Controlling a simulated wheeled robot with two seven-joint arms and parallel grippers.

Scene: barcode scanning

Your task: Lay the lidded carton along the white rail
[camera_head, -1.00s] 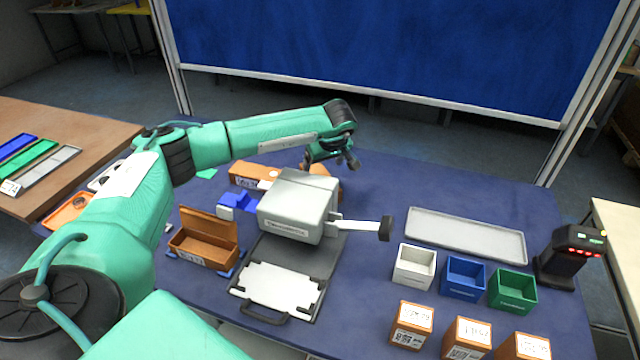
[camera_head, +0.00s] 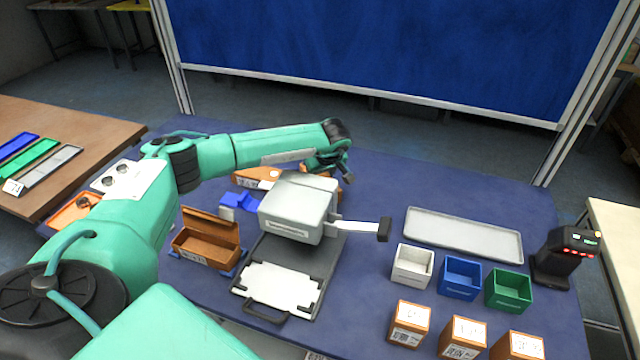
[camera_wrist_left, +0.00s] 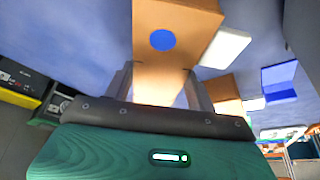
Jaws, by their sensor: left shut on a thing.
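My left gripper (camera_head: 330,165) is behind the grey machine, low over the blue table. In the left wrist view its fingers (camera_wrist_left: 160,85) are shut on a brown carton (camera_wrist_left: 180,38) with a blue dot. In the head view the machine and gripper hide most of this carton. A brown carton with its lid raised (camera_head: 205,245) stands open at the left of the machine; I cannot tell which carton the task means. My right gripper is out of view.
The grey machine (camera_head: 295,210) with a side lever stands mid-table. White, blue and green bins (camera_head: 460,276), a grey tray (camera_head: 465,235), a black scanner (camera_head: 565,255) and brown boxes (camera_head: 408,325) are at right.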

